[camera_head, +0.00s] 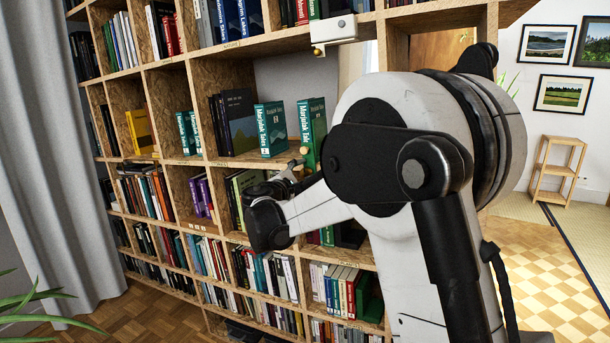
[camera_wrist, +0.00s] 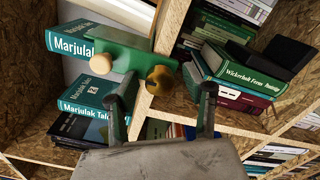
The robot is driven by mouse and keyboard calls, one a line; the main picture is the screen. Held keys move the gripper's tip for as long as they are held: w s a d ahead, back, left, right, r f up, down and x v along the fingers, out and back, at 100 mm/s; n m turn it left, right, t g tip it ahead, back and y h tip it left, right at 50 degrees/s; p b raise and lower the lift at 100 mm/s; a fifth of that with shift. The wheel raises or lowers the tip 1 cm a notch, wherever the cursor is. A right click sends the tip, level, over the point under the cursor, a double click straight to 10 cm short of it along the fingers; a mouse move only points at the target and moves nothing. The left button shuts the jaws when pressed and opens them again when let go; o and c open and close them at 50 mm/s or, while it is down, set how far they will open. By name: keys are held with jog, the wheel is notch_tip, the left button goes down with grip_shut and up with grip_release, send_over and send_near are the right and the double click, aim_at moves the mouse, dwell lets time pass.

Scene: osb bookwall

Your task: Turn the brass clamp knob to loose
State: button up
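In the wrist view a green clamp body (camera_wrist: 128,52) sits at the edge of an OSB shelf upright. A dark-yellow brass knob (camera_wrist: 160,79) sticks out from its right end, and a round pale wooden knob (camera_wrist: 102,63) is on its left. My gripper (camera_wrist: 160,106) is open, with one dark finger on each side below the brass knob. The knob lies near the gap between the fingertips, and I see no clear contact. In the head view my gripper (camera_head: 297,171) is small and partly hidden by my arm, beside the green books at the shelf edge.
The bookwall (camera_head: 195,160) is full of books. A white box (camera_head: 333,30) hangs above on the shelf edge.

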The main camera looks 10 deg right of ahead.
jog(key=v, duration=1.2)
jog(key=s+d+m+g+y+p, duration=0.1)
jog(key=s+d+m+g+y, duration=0.2)
jog(key=s+d, duration=0.45)
jog(key=s+d+m+g+y+p, duration=0.2)
jog(key=s+d+m, duration=0.25)
jog(key=s, duration=0.65)
jog(key=s+a+f+m+y, duration=0.1)
jog(key=s+f+m+y, duration=0.1)
jog(key=s, duration=0.5)
jog(key=s+a+f+m+g+y+p, duration=0.1)
jog(key=s+f+m+y, duration=0.1)
jog(key=s+m, duration=0.2)
jog(key=s+a+f+m+y+p, duration=0.1)
jog(key=s+a+f+m+y, duration=0.1)
jog(key=s, duration=0.8)
jog(key=shift+m+g+y, duration=0.3)
jog(key=shift+m, duration=0.45)
